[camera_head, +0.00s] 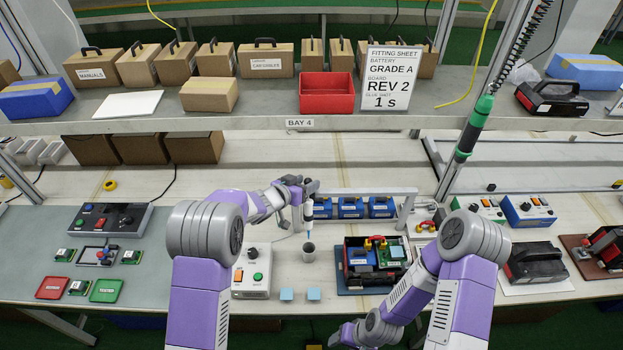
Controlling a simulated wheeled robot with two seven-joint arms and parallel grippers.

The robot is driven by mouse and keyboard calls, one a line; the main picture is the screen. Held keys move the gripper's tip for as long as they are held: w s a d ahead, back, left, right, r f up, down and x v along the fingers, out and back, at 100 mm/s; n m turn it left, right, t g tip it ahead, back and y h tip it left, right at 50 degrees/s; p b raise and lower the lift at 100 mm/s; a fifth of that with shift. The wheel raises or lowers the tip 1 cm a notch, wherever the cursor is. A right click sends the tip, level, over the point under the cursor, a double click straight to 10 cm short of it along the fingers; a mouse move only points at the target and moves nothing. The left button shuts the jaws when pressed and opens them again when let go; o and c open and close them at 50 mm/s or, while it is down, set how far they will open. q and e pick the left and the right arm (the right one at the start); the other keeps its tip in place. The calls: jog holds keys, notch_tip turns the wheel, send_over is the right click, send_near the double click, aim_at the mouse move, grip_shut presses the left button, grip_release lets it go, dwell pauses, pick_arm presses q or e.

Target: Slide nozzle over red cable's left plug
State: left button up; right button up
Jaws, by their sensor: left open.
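My left gripper (308,186) is open above the middle of the bench, at the top of a slim white dispenser with a dark band. Whether the fingers touch the dispenser is too small to tell. A short red cable (375,239) with yellowish plugs is on the open device (357,272) to the right of the cup. Its left plug (368,244) is small, and its seating is unclear. My right arm reaches down to the bottom edge; its fingertips are not clearly visible.
A control box (251,272) and two light-blue pads (314,294) lie in front. A green-and-black tool (473,128) hangs at the right. A sign (388,78) stands on the shelf.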

pick_arm(q)
jog(key=shift+x, duration=1.95)
jog(key=shift+c, duration=0.3)
grip_shut()
